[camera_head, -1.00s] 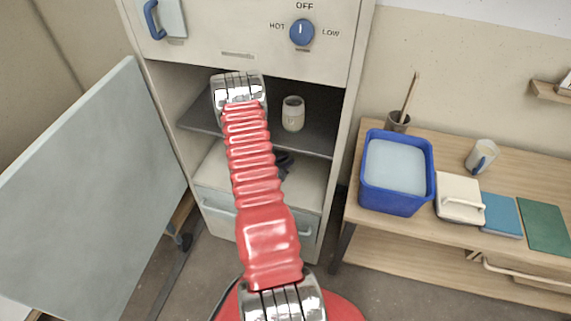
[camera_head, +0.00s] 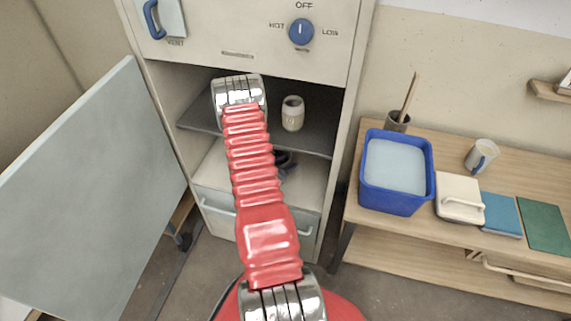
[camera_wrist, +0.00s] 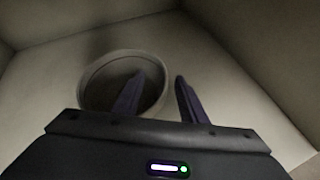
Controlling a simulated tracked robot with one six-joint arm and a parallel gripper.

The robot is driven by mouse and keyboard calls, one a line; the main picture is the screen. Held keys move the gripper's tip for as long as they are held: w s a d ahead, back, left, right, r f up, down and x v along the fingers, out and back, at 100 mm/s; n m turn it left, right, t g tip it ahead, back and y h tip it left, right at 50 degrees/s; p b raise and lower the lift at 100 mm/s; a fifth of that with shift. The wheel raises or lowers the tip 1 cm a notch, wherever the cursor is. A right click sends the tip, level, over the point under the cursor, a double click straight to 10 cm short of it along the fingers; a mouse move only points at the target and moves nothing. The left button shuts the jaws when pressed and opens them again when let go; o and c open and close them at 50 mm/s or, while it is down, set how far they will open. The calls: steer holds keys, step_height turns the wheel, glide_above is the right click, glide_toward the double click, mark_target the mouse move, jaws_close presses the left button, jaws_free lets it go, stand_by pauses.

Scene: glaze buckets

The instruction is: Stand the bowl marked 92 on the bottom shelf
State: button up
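In the wrist view, a pale round bowl (camera_wrist: 92,82) stands on a pale surface, seen from above; no number shows on it. My gripper (camera_wrist: 160,75) has two dark purple fingers spread apart. The left finger lies over the bowl's opening and the right finger is outside, with the right side of the rim between them. I cannot tell if either finger touches it. In the head view my gripper (camera_head: 284,160) is a dark shape low in the open cabinet, over the pale bottom shelf (camera_head: 212,168), mostly behind my red arm. The bowl is hidden there.
A pale jar with a faint mark (camera_head: 292,115) stands on the dark middle shelf (camera_head: 313,142), right of my arm. The cabinet door (camera_head: 85,190) hangs open at left. At right, a wooden bench (camera_head: 350,215) holds a blue bucket (camera_head: 368,190) and a mug (camera_head: 482,155).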

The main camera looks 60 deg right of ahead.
steer(key=shift+a+r, duration=0.1)
steer(key=v, duration=1.1)
steer(key=shift+a, duration=0.4)
steer(key=shift+r, duration=0.1)
